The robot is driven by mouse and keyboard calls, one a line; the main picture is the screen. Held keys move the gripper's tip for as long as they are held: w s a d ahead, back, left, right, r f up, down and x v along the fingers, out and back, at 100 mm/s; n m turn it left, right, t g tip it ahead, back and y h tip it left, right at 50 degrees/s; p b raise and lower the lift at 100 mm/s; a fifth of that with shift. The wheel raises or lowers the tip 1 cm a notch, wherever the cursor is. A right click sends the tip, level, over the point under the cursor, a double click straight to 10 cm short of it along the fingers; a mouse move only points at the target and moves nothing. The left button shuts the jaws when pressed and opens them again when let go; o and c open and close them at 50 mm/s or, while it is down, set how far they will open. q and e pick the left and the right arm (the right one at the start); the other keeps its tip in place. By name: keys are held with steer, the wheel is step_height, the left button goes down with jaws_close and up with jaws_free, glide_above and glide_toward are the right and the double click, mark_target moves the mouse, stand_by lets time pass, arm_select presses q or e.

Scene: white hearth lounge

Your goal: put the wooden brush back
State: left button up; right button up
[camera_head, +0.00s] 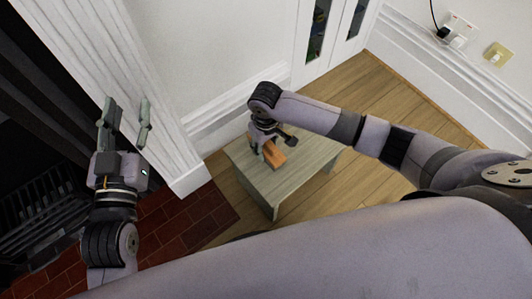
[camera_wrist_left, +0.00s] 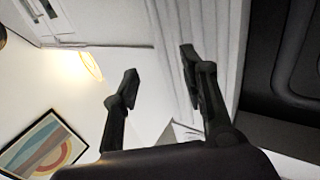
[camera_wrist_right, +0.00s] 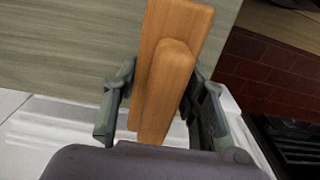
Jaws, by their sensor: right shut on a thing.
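The wooden brush (camera_head: 273,153) is an orange-brown block at the low grey-green wooden table (camera_head: 300,172). In the right wrist view the brush (camera_wrist_right: 172,75) runs lengthwise between the fingers, with a narrower raised part on top of a wider part. My right gripper (camera_head: 262,152) is shut on the brush over the tabletop. I cannot tell whether the brush touches the table. My left gripper (camera_head: 126,115) is open and empty, raised beside the white fireplace surround. Its spread fingers also show in the left wrist view (camera_wrist_left: 157,85).
A dark fireplace (camera_head: 40,190) with a red brick hearth (camera_head: 190,220) lies at the left. The white surround (camera_head: 110,70) stands between it and the table. White wall and skirting are behind the table; wooden floor (camera_head: 375,90) is clear to its right.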

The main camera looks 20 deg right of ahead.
mark_target(266, 153)
step_height(266, 153, down, 4)
steer(key=shift+r+b, duration=0.1)
steer(key=shift+b, duration=0.8)
arm_select(q)
step_height(266, 153, up, 8)
steer(key=s+t+h, duration=0.1)
steer(key=s+t, duration=0.1)
steer(key=t, duration=0.3)
steer(key=shift+d+h, duration=0.25)
steer(key=shift+h, duration=0.05)
steer(key=shift+s+f, duration=0.1)
arm_select(e)
steer(key=o, duration=1)
steer(key=shift+f, duration=0.2)
steer(key=shift+r, duration=0.1)
